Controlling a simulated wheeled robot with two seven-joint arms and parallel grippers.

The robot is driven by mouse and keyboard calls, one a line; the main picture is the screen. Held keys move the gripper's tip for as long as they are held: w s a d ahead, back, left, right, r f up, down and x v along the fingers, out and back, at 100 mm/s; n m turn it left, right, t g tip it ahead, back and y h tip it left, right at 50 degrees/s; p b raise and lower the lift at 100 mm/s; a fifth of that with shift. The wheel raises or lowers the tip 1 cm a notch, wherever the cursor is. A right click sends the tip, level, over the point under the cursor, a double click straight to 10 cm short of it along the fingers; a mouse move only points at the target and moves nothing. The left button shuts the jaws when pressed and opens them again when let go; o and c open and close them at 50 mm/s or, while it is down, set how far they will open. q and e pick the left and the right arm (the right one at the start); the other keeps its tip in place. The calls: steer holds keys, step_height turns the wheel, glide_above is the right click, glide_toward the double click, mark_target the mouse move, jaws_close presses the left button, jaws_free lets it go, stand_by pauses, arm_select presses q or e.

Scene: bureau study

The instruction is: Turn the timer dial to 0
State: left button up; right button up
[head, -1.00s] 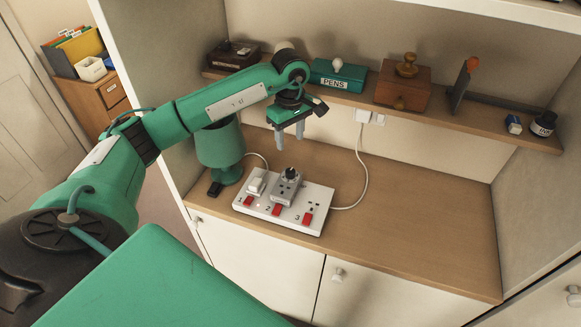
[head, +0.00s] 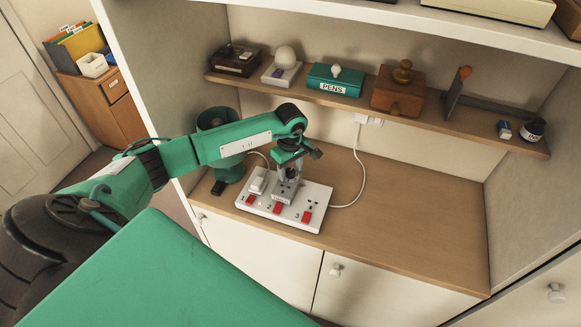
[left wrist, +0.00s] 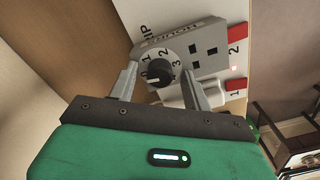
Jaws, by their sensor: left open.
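The grey timer (head: 281,199) is plugged into the white power strip (head: 313,216) on the desk. In the left wrist view, the timer (left wrist: 205,38) carries a round black dial (left wrist: 158,73) with numbers around it; I cannot tell the exact setting. My left gripper (head: 289,177) is above the timer, pointing down and covering the dial in the head view. In the left wrist view, my left gripper (left wrist: 159,72) is open, with one finger on each side of the dial; contact is not clear. My right gripper is not in view.
A white plug (head: 257,185) sits beside the timer, with red switches along the strip. A green lamp (head: 229,160) stands to the left. A shelf (head: 350,101) with a pens box (head: 336,79) is behind. Free desk (head: 400,220) lies to the right.

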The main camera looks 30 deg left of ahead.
arm_select(q)
steer(key=shift+c, duration=0.2)
steer(key=c, duration=1)
steer(key=shift+n+b, duration=0.3)
steer(key=shift+b, duration=0.05)
